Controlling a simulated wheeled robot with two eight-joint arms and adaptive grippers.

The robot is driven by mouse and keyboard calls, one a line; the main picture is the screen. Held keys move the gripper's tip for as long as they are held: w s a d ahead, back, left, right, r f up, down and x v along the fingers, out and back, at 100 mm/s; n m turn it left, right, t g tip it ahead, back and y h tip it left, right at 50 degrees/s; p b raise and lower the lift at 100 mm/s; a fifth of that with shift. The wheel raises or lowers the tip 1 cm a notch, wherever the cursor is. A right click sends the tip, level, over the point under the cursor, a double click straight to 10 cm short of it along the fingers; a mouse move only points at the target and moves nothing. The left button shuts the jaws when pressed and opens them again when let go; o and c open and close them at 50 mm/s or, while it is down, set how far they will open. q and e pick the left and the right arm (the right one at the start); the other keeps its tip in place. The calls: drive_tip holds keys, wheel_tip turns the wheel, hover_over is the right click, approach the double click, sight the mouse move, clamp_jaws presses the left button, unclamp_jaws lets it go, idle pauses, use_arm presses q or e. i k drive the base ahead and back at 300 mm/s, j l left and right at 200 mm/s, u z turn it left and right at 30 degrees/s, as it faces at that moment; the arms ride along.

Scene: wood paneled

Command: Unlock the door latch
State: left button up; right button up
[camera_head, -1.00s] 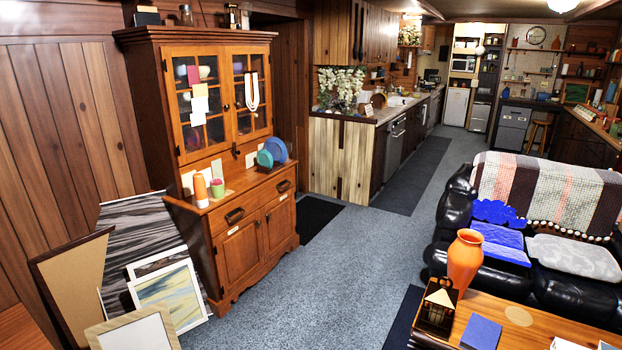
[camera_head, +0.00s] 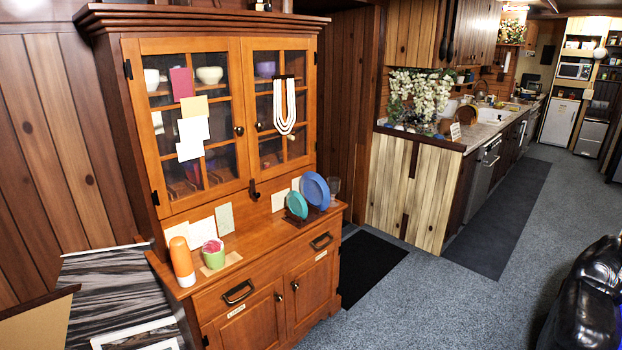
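A wooden hutch (camera_head: 185,220) stands against the paneled wall at left-centre. Its two upper glass-paned doors, the left door (camera_head: 178,212) and the right door (camera_head: 246,92), look shut, each with a dark round knob near the middle. A small dark latch (camera_head: 254,190) sits just below where the two upper doors meet. Its exact locking position is too small to tell. The lower cabinet doors (camera_head: 262,322) are also shut. Neither of my grippers is in view.
An orange bottle (camera_head: 182,262), a green and pink cup (camera_head: 213,256), a teal plate (camera_head: 296,205) and a blue plate (camera_head: 315,190) stand on the hutch's ledge. Picture frames (camera_head: 40,322) lean at lower left. A black sofa (camera_head: 585,305) is at right. Carpet (camera_head: 420,300) between is clear.

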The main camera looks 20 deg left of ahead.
sight(251, 190)
drive_tip(key=i+l+u, duration=0.15)
drive_tip(key=i+u, duration=0.35)
drive_tip(key=i+l+u, duration=1)
drive_tip(key=i+j, duration=0.05)
